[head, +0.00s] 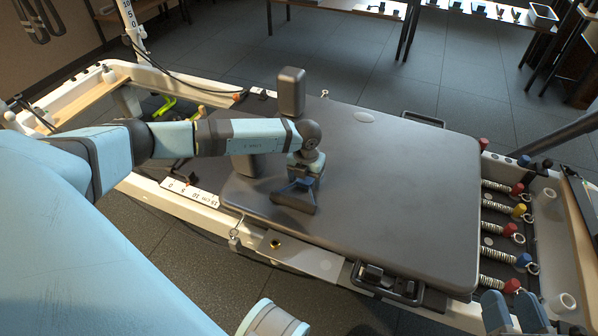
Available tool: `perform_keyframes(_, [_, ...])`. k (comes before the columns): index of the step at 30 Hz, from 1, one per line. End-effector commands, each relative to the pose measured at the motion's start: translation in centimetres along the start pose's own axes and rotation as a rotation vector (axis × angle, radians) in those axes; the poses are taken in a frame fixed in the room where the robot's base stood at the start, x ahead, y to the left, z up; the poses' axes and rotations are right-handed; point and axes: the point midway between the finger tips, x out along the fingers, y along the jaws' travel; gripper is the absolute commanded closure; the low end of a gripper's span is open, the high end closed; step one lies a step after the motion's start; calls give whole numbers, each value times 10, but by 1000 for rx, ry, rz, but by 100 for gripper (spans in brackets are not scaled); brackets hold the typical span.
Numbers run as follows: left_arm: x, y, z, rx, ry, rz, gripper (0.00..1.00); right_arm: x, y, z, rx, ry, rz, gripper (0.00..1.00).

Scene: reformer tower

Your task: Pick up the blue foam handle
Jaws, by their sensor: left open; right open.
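I cannot clearly make out a blue foam handle. A small blue strip shows at my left gripper (296,203), and I cannot tell whether it is part of the gripper. My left gripper points down, open, low over the near left part of the grey padded carriage (400,195). My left arm crosses the left side and hides part of the frame behind it. Light-blue parts of my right gripper (515,312) show at the bottom right edge, well away from the left one; it is open.
Two dark upright rests (291,92) stand at the carriage's left end. A yellow-green item (165,106) lies in the frame's left end. Several springs with coloured knobs (503,209) line the right end. A black metal handle (388,284) sits at the near edge. The carriage's right half is clear.

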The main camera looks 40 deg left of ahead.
Motion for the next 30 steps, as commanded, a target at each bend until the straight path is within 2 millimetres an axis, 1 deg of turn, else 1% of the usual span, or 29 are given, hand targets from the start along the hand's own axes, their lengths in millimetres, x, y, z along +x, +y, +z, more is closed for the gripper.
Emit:
perform_keyframes(5, [-1,0,0,0,-1,-1,26,0,0,-1,-1,1,0,57])
perform_keyframes(6, [-1,0,0,0,-1,-1,35,0,0,-1,-1,1,0,57])
perform_keyframes(8, [-1,0,0,0,-1,-1,48,0,0,-1,0,1,0,57])
perform_keyframes(9, [-1,0,0,0,-1,-1,58,0,0,-1,0,1,0,57])
perform_keyframes(11, [-1,0,0,0,-1,-1,72,0,0,-1,0,1,0,57])
perform_keyframes(12, [-1,0,0,0,-1,-1,81,0,0,-1,0,1,0,57])
perform_keyframes(13, [-1,0,0,0,-1,-1,86,0,0,-1,0,1,0,57])
perform_keyframes(20, [-2,0,0,0,-1,-1,87,0,0,-1,1,1,-1,57])
perform_keyframes(23, [-7,0,1,0,-2,-1,87,-1,-1,-3,5,-1,-2,57])
perform_keyframes(26, [-16,0,1,1,-3,-2,87,-1,-2,-6,17,-7,-4,57])
perform_keyframes(29, [-32,0,1,1,-4,-2,87,-2,-4,-9,43,-23,-8,57])
perform_keyframes(30, [-40,0,1,1,-4,-2,87,-2,-6,-9,59,-33,-8,57])
